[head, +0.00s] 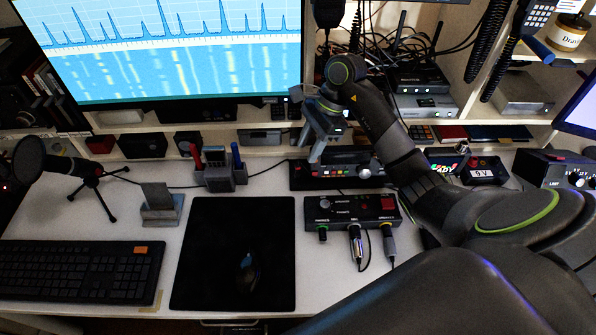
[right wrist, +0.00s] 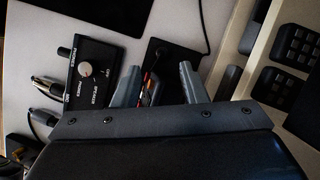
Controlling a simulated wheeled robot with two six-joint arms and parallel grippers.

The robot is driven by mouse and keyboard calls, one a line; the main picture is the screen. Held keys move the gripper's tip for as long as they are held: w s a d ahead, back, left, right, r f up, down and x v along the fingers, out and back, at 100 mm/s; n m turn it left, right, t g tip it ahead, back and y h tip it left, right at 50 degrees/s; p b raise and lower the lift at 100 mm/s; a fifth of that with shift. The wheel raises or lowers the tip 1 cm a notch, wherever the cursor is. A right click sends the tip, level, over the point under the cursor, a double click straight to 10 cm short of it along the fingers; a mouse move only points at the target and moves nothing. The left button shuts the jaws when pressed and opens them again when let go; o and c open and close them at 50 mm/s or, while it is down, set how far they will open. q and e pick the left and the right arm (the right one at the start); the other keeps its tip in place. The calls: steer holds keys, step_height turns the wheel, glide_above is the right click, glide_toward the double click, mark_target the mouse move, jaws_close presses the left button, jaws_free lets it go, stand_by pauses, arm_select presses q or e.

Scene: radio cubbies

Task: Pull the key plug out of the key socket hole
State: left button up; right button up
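A black control box (head: 350,211) lies on the desk right of the mouse mat, with several plugs along its front edge. It also shows in the right wrist view (right wrist: 112,62). A green-tipped plug (head: 322,233) is at the left, a silver plug (head: 355,238) in the middle, and a grey plug (head: 388,240) at the right with a cable. The labels are too small to tell which is the key plug. My right gripper (head: 316,158) is open over the rear device, behind the box; its spread fingers show in the right wrist view (right wrist: 158,84). My left gripper is not in view.
A rear device (head: 310,176) with coloured buttons lies below my right fingers. A pen holder (head: 220,178), a mouse mat (head: 190,270) and a keyboard (head: 80,270) are to the left. My right arm crosses the desk's right side. Bare desk shows in front of the box.

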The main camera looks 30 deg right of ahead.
mark_target(298, 164)
steer(key=shift+a+f, duration=0.15)
steer(key=shift+f, duration=0.3)
steer(key=shift+a+f, duration=0.25)
steer(key=shift+f, duration=0.15)
steer(key=p+x, duration=0.1)
steer(key=x, duration=0.2)
steer(key=shift+w+a+f, duration=0.15)
steer(key=shift+a+f, duration=0.05)
steer(key=shift+a, duration=0.1)
steer(key=shift+a+f, duration=0.15)
steer(key=shift+f, duration=0.3)
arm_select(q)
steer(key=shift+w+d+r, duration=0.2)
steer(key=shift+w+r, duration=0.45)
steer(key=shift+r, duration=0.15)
arm_select(e)
jaws_close()
